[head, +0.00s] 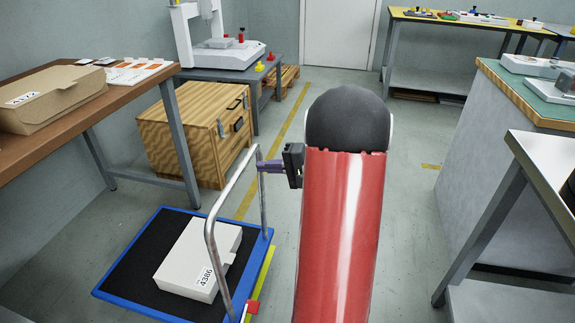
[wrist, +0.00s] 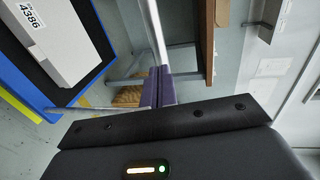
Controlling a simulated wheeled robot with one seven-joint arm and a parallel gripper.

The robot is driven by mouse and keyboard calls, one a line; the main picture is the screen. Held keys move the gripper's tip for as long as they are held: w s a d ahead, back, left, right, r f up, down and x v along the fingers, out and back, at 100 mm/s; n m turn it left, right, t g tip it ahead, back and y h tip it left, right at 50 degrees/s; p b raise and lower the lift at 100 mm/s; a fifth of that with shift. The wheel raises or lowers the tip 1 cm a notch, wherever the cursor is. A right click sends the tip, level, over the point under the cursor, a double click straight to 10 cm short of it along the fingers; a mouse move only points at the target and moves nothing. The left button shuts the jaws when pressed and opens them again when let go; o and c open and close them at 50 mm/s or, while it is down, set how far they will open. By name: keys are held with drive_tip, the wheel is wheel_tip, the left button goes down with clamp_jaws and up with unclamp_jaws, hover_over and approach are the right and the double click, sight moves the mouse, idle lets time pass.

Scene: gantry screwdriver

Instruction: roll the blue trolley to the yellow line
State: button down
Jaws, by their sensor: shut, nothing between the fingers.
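The blue trolley (head: 257,250) stands on the floor at lower left, with a black deck and a grey tubular handle (head: 222,197). A white box marked 4386 (head: 203,255) lies on its deck and also shows in the wrist view (wrist: 75,40). A yellow line (head: 295,115) runs along the floor from the back toward the trolley. A yellow strip (head: 264,272) shows along the trolley's right side; I cannot tell whether it belongs to the floor. My gripper (head: 262,166) is shut and empty, its purple fingertips (wrist: 158,80) at the handle's upright; contact is unclear.
A brown bench (head: 130,95) with a cardboard box stands at left. A wooden crate (head: 185,150) stands beyond the trolley, near a grey table (head: 245,73). Counters stand at right. The floor between the crate and the right counter (head: 470,130) is mostly open.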

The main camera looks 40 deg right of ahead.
sight(246, 166)
drive_tip(key=shift+x, duration=1.45)
drive_tip(key=shift+w+a+f+b, duration=0.15)
drive_tip(key=shift+w+a+b, duration=0.35)
drive_tip(key=shift+b, duration=0.55)
drive_tip(key=shift+w, duration=0.1)
drive_tip(key=shift+d, duration=0.1)
